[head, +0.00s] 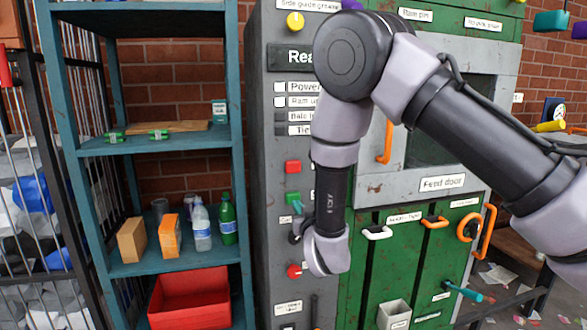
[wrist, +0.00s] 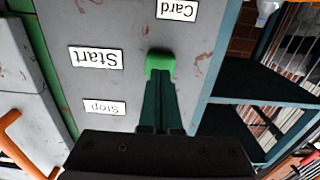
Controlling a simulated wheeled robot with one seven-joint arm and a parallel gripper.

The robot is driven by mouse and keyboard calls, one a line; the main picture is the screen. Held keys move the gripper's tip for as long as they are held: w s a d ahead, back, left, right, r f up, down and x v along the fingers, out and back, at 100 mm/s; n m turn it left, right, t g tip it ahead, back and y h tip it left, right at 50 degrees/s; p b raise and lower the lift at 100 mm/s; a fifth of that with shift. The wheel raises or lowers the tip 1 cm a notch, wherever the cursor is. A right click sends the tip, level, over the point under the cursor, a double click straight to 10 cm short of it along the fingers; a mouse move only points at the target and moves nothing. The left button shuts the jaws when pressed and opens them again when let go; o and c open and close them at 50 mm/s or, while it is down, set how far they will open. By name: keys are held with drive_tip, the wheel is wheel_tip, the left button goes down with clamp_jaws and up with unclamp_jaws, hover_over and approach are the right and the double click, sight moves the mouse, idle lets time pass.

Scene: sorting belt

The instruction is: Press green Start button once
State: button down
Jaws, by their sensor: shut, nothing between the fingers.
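The green Start button (head: 292,196) is on the grey control panel, below a red button (head: 292,167). In the wrist view, which shows the panel upside down, the green button (wrist: 160,63) is beside the "Start" label (wrist: 96,57). My gripper (wrist: 160,82) is shut and empty, its fingers together with their tips at the button's edge. Whether they touch it I cannot tell. In the head view my gripper (head: 299,208) is small and partly hidden by my wrist, close to the button. The "Stop" label (wrist: 104,107) also shows.
A teal shelf (head: 150,145) with bottles, boxes and a red bin (head: 190,298) stands to the left.

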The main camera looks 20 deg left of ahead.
drive_tip(key=shift+x, duration=1.2)
approach(294, 168)
drive_tip(key=x, duration=0.5)
drive_tip(key=shift+w+a, duration=0.1)
idle(1.3)
